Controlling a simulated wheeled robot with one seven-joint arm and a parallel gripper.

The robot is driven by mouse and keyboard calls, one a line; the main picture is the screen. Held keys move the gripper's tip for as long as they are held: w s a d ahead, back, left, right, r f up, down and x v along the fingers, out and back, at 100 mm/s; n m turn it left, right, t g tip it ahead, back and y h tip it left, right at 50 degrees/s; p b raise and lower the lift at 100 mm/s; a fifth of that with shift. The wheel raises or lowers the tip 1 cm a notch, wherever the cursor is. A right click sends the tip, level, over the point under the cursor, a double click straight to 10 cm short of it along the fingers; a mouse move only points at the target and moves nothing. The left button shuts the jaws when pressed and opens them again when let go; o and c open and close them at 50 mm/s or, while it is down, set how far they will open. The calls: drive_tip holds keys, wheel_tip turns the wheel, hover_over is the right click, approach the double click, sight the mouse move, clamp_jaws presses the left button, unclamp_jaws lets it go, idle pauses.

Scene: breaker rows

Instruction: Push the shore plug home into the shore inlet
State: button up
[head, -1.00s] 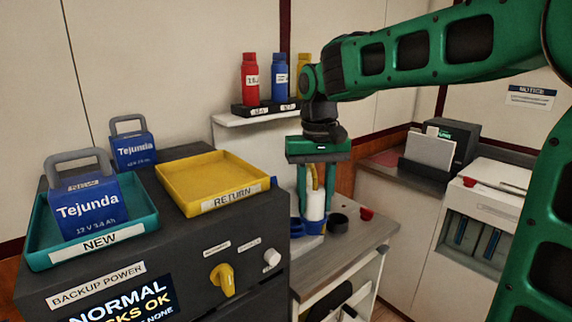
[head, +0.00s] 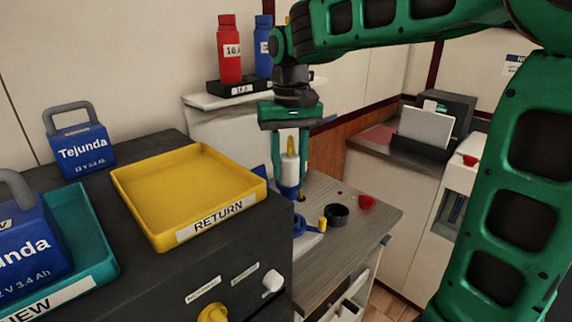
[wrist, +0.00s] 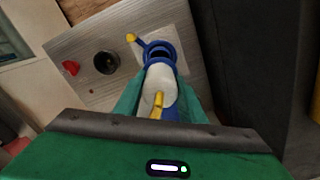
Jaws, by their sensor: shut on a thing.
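The shore plug (head: 290,170) has a white body, a blue lower end and a yellow top; it is upright in my gripper (head: 290,185). My gripper is shut on it, one finger on each side. The shore inlet (head: 302,224) is a blue ring on a pale plate on the grey counter, with a yellow-tipped lever (head: 322,225). In the wrist view the open inlet (wrist: 160,50) shows just beyond the plug (wrist: 158,85). The plug looks apart from the inlet; the exact gap and alignment cannot be told.
A black round cup (head: 336,215) and a red piece (head: 366,202) lie on the counter to the right. The dark cabinet with the yellow RETURN tray (head: 190,195) stands at the left. A shelf with red and blue bottles (head: 230,50) is behind my gripper.

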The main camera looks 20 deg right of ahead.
sight(289, 187)
drive_tip(key=shift+s+f, duration=0.1)
drive_tip(key=shift+f, duration=2.85)
drive_tip(key=shift+f, duration=2.3)
drive_tip(key=o, duration=1.5)
drive_tip(key=shift+c, duration=0.2)
wheel_tip(289, 187, up, 11)
drive_tip(key=shift+f, duration=0.15)
